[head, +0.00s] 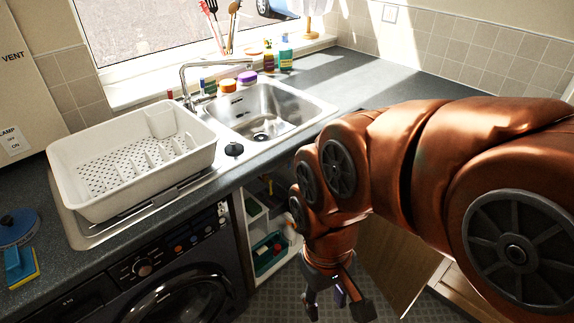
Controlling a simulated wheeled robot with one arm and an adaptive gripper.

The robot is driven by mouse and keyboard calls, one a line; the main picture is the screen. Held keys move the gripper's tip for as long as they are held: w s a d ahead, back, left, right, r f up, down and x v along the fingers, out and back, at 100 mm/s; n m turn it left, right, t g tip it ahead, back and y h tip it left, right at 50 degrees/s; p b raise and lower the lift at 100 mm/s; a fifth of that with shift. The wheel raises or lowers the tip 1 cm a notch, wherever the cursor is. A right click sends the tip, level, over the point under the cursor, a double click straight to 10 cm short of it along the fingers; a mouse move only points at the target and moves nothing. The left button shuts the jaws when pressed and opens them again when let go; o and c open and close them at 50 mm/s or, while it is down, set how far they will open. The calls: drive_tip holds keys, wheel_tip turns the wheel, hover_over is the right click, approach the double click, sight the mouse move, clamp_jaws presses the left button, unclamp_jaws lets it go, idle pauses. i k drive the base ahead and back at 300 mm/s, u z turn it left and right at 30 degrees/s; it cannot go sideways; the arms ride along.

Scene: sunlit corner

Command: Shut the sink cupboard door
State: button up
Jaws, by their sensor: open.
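The sink cupboard (237,213) under the sink stands open, with bottles and a green caddy (268,250) showing inside. A brown wooden panel (400,262), which looks like its door, stands swung out at the right, partly hidden behind my arm. My gripper (337,303) points down in front of the cupboard, left of the panel. Its fingers are apart with nothing seen between them. I cannot tell whether it touches the panel. The hinge side is hidden by my arm.
A black washing machine (185,290) stands left of the cupboard. Above are the steel sink (262,108), a white dish rack (135,165) and a dark worktop (400,84). The patterned floor (275,292) below the opening looks clear.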

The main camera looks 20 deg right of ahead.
sight(399, 262)
drive_tip(key=k, duration=1.15)
drive_tip(key=z, duration=0.65)
drive_tip(key=i, duration=1.3)
drive_tip(key=u, duration=0.3)
